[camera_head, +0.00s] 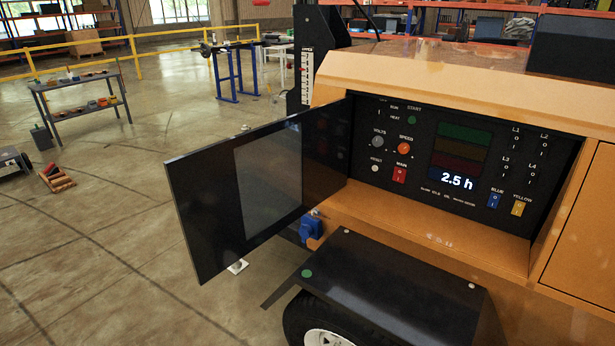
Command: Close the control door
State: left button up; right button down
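The control door (212,206) is a black panel with a grey window, on the left of the orange machine. It stands wide open, swung out to the left from the left edge of the control recess. The control panel (410,160) is uncovered, with knobs, switches and a lit display reading 2.5 h (457,182). Neither my left nor my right gripper shows in the head view.
A black fender (390,285) over a wheel (325,336) juts out below the panel. A blue fitting (311,229) sits under the door's hinge side. A workbench (80,105) stands further back.

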aim_at(232, 195)
jog(key=i+j+z, duration=0.1)
jog(key=z, duration=0.3)
jog(key=j+z, duration=0.4)
jog(key=i+j+z, duration=0.1)
jog(key=z, duration=0.35)
jog(key=j+z, duration=0.2)
jog(key=j, duration=0.55)
jog(key=j+z, duration=0.2)
jog(key=j, duration=0.5)
jog(key=k+j+z, duration=0.2)
jog(key=j, duration=0.5)
jog(key=i+j, duration=0.1)
jog(key=j, duration=0.2)
jog(key=i+j, duration=0.1)
jog(key=j, duration=0.15)
jog(key=i+j, duration=0.1)
jog(key=j, duration=0.2)
